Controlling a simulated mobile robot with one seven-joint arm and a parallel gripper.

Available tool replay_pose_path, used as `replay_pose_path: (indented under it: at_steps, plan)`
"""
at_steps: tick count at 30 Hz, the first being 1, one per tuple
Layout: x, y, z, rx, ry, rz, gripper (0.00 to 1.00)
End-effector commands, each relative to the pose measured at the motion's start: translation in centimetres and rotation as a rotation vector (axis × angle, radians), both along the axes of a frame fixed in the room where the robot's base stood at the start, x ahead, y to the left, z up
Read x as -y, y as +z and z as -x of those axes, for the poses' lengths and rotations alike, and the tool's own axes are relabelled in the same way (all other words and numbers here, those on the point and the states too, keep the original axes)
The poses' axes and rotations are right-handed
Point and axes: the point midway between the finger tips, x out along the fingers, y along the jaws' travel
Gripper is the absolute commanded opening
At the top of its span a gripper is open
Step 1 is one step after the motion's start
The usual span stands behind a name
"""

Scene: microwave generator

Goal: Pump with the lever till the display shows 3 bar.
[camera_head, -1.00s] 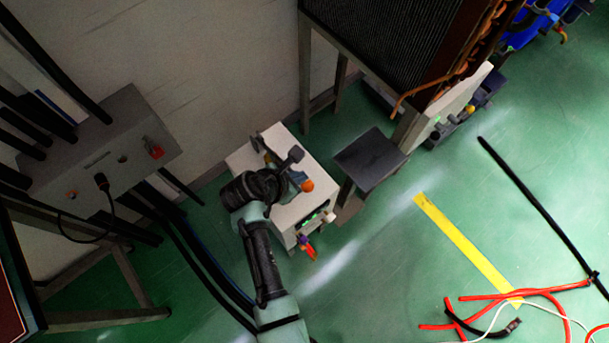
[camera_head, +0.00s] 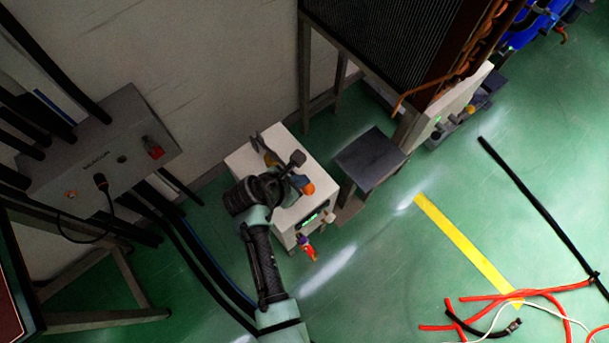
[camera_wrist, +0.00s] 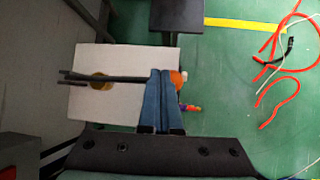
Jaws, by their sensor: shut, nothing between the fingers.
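The white pump box (camera_head: 246,158) stands on the floor by the wall. A dark lever (camera_wrist: 125,79) lies across its top in the wrist view, forked at the left end, over a brass-coloured round part (camera_wrist: 101,85). The lever's orange knob (camera_head: 308,188) is at the front end and also shows in the wrist view (camera_wrist: 176,78). My gripper (camera_wrist: 160,72) is shut and empty, its blue fingertips over the lever beside the knob. I cannot tell whether they touch it. The green-lit display (camera_head: 309,219) on the box's front is too small to read.
A dark stool-like block (camera_head: 370,155) stands close right of the box. A grey control box (camera_head: 95,150) with a red switch is at the left. Black cables run along the floor at lower left.

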Motion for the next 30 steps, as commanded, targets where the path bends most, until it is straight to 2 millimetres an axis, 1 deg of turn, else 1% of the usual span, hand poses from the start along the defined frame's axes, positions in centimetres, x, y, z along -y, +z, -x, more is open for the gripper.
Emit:
replay_pose_path:
  at_steps: [30]
  plan:
    - [0.3, -1.3, 0.5, -0.004, -0.001, 0.0, 0.0]
